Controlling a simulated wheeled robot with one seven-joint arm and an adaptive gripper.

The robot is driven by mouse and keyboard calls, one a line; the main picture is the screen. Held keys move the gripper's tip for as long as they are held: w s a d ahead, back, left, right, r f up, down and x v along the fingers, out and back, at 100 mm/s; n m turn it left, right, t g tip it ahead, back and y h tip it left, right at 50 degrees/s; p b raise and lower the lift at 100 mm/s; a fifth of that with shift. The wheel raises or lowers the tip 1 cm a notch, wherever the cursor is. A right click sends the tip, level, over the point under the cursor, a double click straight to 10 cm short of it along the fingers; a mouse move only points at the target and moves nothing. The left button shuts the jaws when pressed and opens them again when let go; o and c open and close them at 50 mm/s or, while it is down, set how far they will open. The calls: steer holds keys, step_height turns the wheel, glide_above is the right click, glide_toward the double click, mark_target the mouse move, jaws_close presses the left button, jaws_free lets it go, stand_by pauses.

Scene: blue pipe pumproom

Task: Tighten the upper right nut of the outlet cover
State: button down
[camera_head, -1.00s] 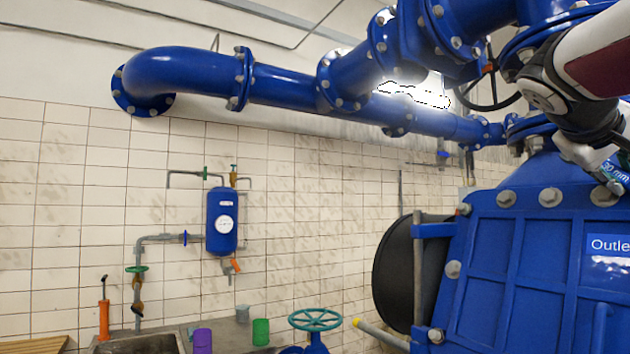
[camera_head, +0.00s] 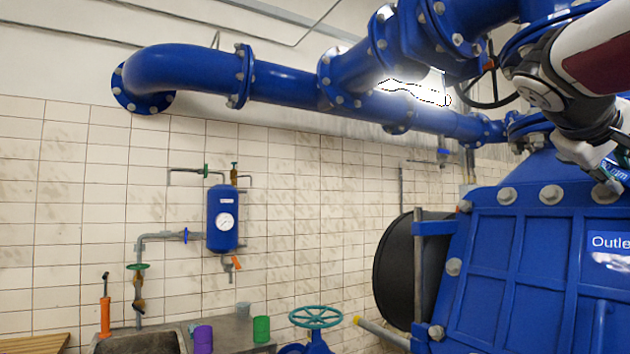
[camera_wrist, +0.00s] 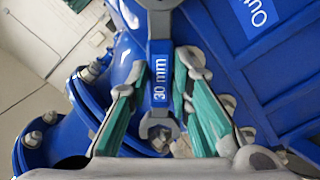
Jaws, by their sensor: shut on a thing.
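My gripper (camera_wrist: 160,78) has its teal-padded fingers on both sides of a grey wrench (camera_wrist: 160,110) with a blue "30 mm" label. One open jaw of the wrench points toward my palm; the far end runs out of the top of the wrist view. The blue outlet cover (camera_head: 508,245) fills the right of the head view, with its "Outlet" label cut off by the edge. Several grey nuts line its top edge, including one (camera_head: 550,195) left of my arm and one (camera_head: 606,191) just under my gripper. The cover's right side is out of frame.
Blue flanged pipes (camera_head: 285,86) run above and behind the cover. A black round disc (camera_head: 393,272) stands left of it. A sink counter, cups and a teal handwheel (camera_head: 315,317) are lower down.

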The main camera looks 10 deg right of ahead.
steer(key=shift+a+r, duration=0.1)
steer(key=shift+a, duration=0.05)
steer(key=shift+v, duration=1.8)
